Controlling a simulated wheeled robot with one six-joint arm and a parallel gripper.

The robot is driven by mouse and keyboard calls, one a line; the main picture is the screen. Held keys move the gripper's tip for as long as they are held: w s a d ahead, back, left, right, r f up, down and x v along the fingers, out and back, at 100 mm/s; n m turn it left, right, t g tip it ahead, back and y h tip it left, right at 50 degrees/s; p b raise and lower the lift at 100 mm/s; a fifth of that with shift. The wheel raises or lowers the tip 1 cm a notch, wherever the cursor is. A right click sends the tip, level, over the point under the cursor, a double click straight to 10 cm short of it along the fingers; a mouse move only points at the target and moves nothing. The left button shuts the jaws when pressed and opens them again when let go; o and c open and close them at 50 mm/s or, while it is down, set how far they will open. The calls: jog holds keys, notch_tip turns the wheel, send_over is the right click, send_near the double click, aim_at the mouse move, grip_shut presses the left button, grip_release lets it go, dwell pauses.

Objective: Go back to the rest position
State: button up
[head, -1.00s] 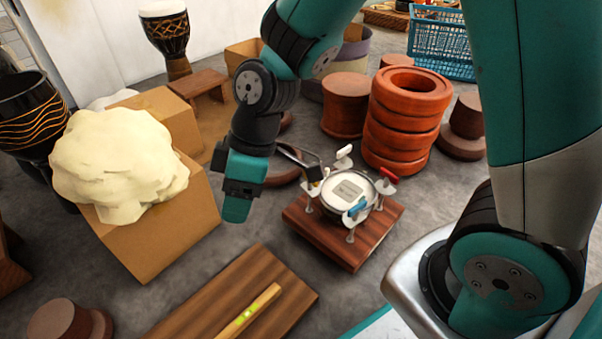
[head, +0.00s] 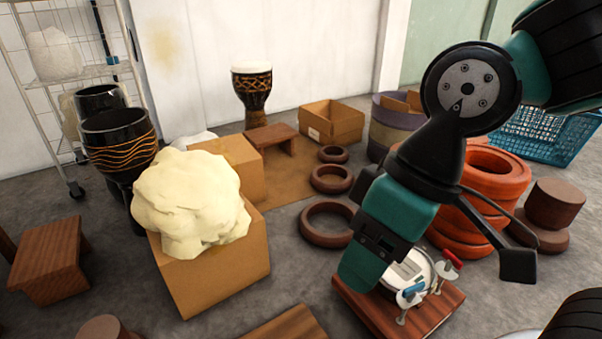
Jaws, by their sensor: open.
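My gripper (head: 432,262) hangs at the right of the middle in the head view, pointing down, with its jaws apart. I see nothing held in it. It overlaps a small round drum (head: 420,268) with a white top and red and blue clamp handles, which stands on a square wooden board (head: 438,317). The gripper hides part of the drum and board. I cannot tell the exact gap between the gripper and the drum.
Orange stacked rings (head: 497,172) and a brown stepped piece (head: 555,204) stand behind the arm at right. A blue crate (head: 550,140) is farther back. A cardboard box (head: 215,276) bears a cream lump (head: 190,200) at left.

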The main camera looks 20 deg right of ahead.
notch_tip(320, 180, up, 48)
jog(key=p, duration=4.6)
jog(key=shift+f, duration=0.25)
